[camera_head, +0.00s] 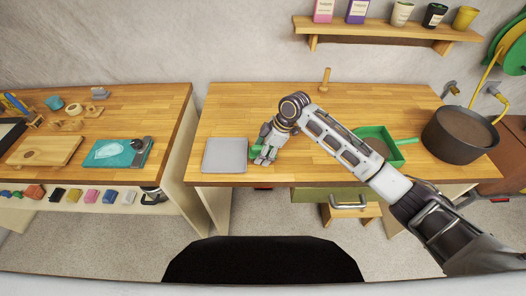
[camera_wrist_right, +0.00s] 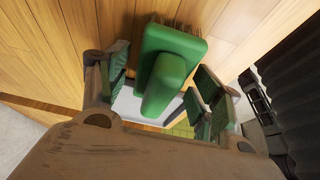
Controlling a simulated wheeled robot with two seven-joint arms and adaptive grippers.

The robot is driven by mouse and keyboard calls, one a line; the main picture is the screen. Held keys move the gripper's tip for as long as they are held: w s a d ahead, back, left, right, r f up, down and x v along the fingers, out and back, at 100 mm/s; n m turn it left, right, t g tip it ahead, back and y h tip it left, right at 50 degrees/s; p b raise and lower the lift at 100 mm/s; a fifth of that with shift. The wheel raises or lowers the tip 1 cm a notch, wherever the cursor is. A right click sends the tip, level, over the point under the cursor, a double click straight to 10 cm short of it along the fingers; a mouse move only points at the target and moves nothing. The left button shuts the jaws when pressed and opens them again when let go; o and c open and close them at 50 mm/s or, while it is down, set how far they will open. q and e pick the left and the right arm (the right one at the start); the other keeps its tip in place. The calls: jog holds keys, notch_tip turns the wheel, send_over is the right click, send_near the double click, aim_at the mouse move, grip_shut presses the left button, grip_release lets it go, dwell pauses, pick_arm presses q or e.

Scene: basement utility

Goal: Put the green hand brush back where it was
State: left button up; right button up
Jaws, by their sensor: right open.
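The green hand brush (camera_wrist_right: 173,58) lies on the wooden bench top in the right wrist view, its bristles showing along its far edge. My right gripper (camera_wrist_right: 163,85) is open, with one green-padded finger on each side of the brush handle; I cannot tell if they touch it. In the head view the right gripper (camera_head: 262,150) is low over the bench, just right of a grey square tray (camera_head: 225,155), and hides most of the brush. A green dustpan (camera_head: 378,133) lies farther right, behind my right forearm. My left gripper is not in view.
A dark round pot (camera_head: 460,134) stands at the bench's right end. A wooden peg (camera_head: 324,79) stands at the back. A wall shelf (camera_head: 390,29) holds boxes and cups. A second bench (camera_head: 150,102) on the left, across a gap, carries boards and small items.

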jog(key=v, duration=1.2)
jog(key=shift+b, duration=0.35)
